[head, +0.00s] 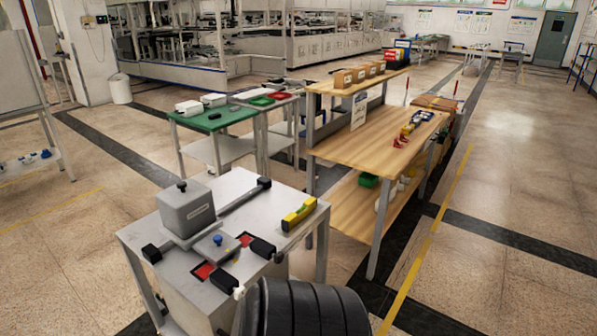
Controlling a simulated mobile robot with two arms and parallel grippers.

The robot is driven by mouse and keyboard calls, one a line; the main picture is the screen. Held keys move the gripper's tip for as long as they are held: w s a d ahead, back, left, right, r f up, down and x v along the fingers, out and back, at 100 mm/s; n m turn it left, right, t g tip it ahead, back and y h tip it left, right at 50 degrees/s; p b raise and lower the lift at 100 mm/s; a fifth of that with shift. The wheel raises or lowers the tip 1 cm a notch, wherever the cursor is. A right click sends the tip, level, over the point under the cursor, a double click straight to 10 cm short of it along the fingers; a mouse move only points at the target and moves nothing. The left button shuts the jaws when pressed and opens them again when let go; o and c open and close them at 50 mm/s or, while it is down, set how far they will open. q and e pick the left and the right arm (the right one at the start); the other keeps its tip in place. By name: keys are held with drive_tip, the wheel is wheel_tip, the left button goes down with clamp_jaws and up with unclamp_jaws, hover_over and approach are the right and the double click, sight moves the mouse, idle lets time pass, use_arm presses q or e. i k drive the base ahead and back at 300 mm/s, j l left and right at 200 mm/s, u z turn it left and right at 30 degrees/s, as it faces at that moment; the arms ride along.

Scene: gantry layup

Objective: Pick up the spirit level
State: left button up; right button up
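The spirit level (299,213) is yellow with dark parts. Neither of my grippers can be made out in this view, and nothing is seen touching the level.
A grey block (187,208) stands on the table's left part. A blue-knobbed plate (217,244), red patches and black blocks are nearer. A dark ribbed shape covers the table's front right. A wooden shelf bench (345,150) and green-topped table (212,118) stand behind.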

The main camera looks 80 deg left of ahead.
sight(289, 223)
drive_tip(key=i+j+u, duration=0.15)
drive_tip(key=i+u, duration=0.55)
drive_tip(key=u, duration=0.2)
drive_tip(key=i+l+u, duration=0.1)
drive_tip(key=i+u, duration=0.35)
drive_tip(key=k, duration=0.1)
